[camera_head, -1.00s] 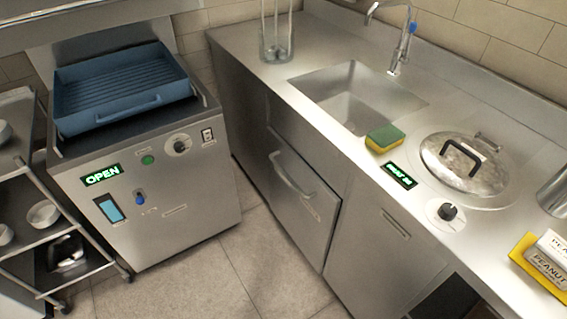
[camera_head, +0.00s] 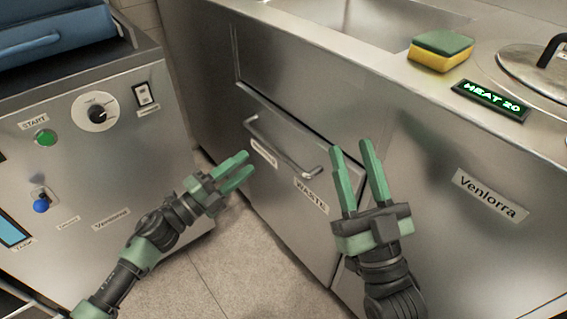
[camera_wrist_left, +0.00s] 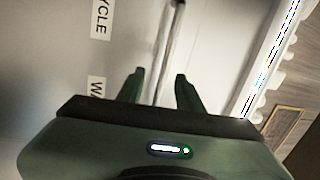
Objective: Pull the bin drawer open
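The bin drawer (camera_head: 255,185) is the steel front under the counter, with a recycle label and a WASTE label. A dark gap runs along its top edge; I cannot tell whether it is shut fully. Its bar handle (camera_head: 283,152) slants across the front. My left gripper (camera_head: 249,163) is open and empty, just left of and below the handle in the head view. In the left wrist view the handle bar (camera_wrist_left: 174,45) lines up between the two spread green fingers. My right gripper (camera_head: 352,148) is open and empty, to the right of the handle.
The dishwasher-like machine (camera_head: 100,190) with knob and buttons stands at left, a blue tray (camera_head: 60,40) on top. Above the drawer is the counter with sink, sponge (camera_head: 440,52) and heat display (camera_head: 490,100). Bare floor (camera_head: 215,270) lies below.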

